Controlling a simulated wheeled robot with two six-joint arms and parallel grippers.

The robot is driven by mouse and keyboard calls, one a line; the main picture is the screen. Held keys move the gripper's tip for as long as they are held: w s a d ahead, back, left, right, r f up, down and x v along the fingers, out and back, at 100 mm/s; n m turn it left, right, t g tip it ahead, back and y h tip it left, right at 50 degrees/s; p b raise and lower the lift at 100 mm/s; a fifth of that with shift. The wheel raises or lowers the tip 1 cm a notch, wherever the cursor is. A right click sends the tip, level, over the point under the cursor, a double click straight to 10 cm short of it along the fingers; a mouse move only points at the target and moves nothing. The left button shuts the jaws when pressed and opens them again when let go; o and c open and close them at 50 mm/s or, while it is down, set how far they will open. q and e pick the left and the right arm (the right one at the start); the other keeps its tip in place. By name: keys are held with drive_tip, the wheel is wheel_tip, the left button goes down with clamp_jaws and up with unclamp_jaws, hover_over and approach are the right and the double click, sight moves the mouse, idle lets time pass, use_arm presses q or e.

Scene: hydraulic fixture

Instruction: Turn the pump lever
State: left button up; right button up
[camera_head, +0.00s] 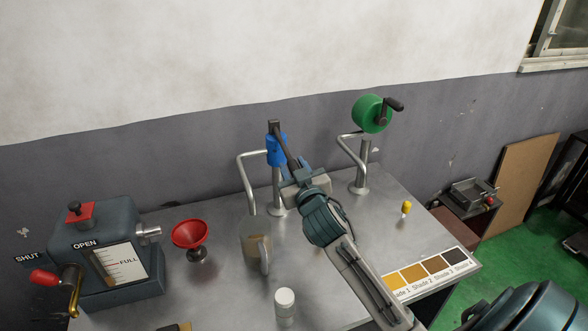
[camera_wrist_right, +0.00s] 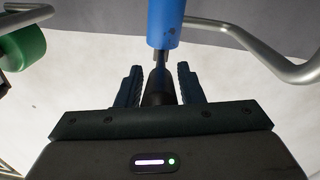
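The blue pump (camera_head: 276,150) stands on a steel post near the back of the table. Its dark lever (camera_head: 285,147) slants down to the right from the top. My right gripper (camera_head: 300,172) is at the lever's lower end. In the right wrist view the lever's dark handle (camera_wrist_right: 159,88) lies between the two fingers of my right gripper (camera_wrist_right: 159,86), below the blue body (camera_wrist_right: 165,22). Narrow gaps seem to show beside the handle, so the fingers look open around it. The handle's near end is hidden by the gripper body. My left gripper is out of view.
A grey machine with a gauge (camera_head: 105,255) is at far left. A green crank wheel (camera_head: 371,114) stands right. A white-capped jar (camera_head: 285,304) is in front.

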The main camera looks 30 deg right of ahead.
drive_tip(key=shift+o, duration=0.9)
drive_tip(key=shift+s+a+f, duration=0.1)
drive_tip(key=shift+s, duration=0.15)
drive_tip(key=b+v, duration=0.3)
drive_tip(key=v, duration=0.7)
drive_tip(key=shift+s, duration=0.2)
